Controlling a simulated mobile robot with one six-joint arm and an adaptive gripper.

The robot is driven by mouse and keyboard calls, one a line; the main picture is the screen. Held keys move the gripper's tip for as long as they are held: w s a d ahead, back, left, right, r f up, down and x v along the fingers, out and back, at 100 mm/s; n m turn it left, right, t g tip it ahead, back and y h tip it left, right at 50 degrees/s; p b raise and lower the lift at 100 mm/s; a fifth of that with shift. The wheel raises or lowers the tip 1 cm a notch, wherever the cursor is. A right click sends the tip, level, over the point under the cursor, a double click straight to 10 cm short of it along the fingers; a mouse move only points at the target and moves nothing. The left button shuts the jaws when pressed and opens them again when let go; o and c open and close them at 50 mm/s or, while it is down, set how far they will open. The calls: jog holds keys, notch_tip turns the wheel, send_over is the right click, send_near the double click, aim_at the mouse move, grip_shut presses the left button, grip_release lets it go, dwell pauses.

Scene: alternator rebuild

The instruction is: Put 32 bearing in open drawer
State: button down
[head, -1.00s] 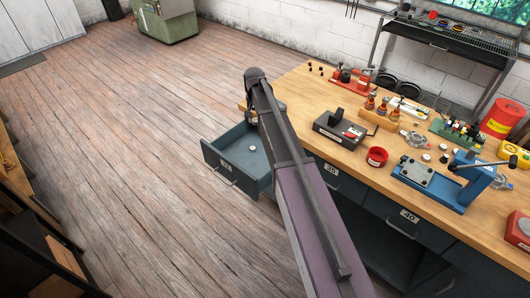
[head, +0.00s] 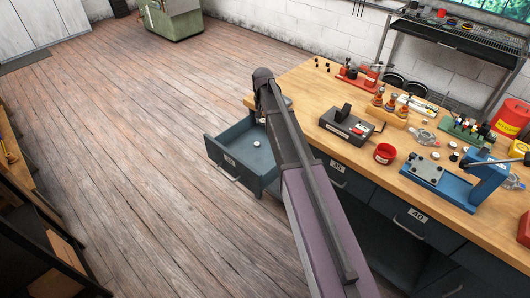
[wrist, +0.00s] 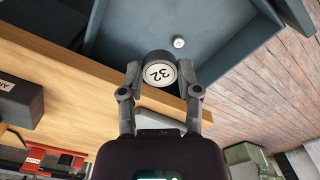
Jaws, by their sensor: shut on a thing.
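The 32 bearing (wrist: 159,72) is a dark ring with a pale face marked 32. In the wrist view my gripper (wrist: 160,75) is shut on it, one finger on each side. The open drawer (wrist: 237,48) is a blue-grey box at the top of that view, and the bearing overlaps the bench edge and the drawer's near side there. The bearing's height above the drawer cannot be told. In the head view the open drawer (head: 222,149) juts from the bench's left end. My arm hides the gripper and bearing there.
A small pale round piece (head: 257,143) lies in the drawer and also shows in the wrist view (wrist: 179,42). The wooden bench top (head: 290,90) holds a grey-black device (head: 346,124), a red cup (head: 384,153) and a blue press (head: 440,185). The floor left of the drawer is clear.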

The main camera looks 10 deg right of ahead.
notch_tip(320, 180, down, 14)
jog(key=n+b, duration=0.5)
jog(key=b, duration=0.8)
jog(key=shift+a+f, duration=0.15)
jog(key=b, duration=0.6)
send_over(263, 163)
notch_tip(263, 163, down, 6)
jog(key=shift+f, duration=0.1)
jog(key=shift+f+b, duration=1.9)
jog(key=shift+b, duration=0.1)
jog(key=shift+f, duration=0.15)
jog(key=shift+c, duration=1.5)
grip_release()
